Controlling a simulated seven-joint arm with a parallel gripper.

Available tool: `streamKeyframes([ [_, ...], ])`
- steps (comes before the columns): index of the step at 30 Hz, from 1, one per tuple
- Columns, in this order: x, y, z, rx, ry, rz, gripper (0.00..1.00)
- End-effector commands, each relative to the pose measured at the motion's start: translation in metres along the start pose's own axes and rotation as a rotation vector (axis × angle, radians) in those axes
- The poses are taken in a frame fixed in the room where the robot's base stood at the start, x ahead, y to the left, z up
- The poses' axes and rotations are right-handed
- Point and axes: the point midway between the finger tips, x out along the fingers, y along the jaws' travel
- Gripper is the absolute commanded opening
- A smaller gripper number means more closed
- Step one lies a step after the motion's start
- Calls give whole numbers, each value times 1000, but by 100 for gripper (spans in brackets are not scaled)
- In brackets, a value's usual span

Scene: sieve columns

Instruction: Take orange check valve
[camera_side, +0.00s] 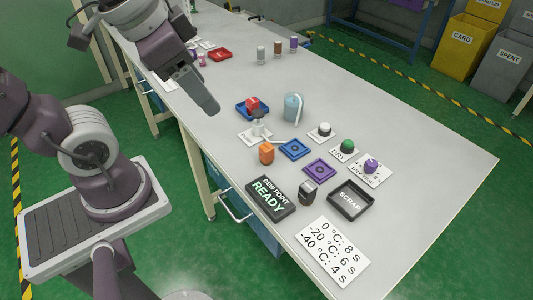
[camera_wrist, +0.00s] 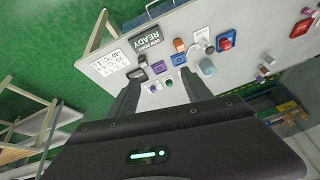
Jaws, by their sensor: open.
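The orange check valve (camera_side: 266,153) stands on the grey table in the side view, left of a blue square tray (camera_side: 295,149). In the wrist view the orange valve (camera_wrist: 179,44) is small and far off, beyond my fingertips. My gripper (camera_side: 208,103) hangs in the air above the table's left part, well apart from the valve. In the wrist view my gripper (camera_wrist: 160,88) shows two dark fingers spread wide with nothing between them.
A READY display (camera_side: 270,196), purple tray (camera_side: 320,169) and SCRAP bin (camera_side: 351,200) are in front.

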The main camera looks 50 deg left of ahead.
Motion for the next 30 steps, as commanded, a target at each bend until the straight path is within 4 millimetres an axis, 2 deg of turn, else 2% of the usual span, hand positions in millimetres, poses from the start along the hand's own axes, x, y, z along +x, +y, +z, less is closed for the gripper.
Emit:
streamKeyframes([
  [3, 47, -25, -43, 288, -115, 12, 58],
  [5, 80, -39, -61, 453, -165, 37, 58],
  [7, 126, -56, -75, 647, -218, 85, 58],
  [9, 176, -71, -80, 836, -258, 149, 58],
  [12, 244, -86, -74, 1067, -285, 245, 58],
  [15, 292, -94, -61, 1226, -286, 322, 58],
  [18, 317, -96, -51, 1312, -281, 364, 58],
  [20, 325, -96, -48, 1334, -278, 374, 58],
  [26, 352, -90, -38, 1340, -279, 377, 58],
  [30, 378, -84, -30, 1338, -280, 377, 58],
])
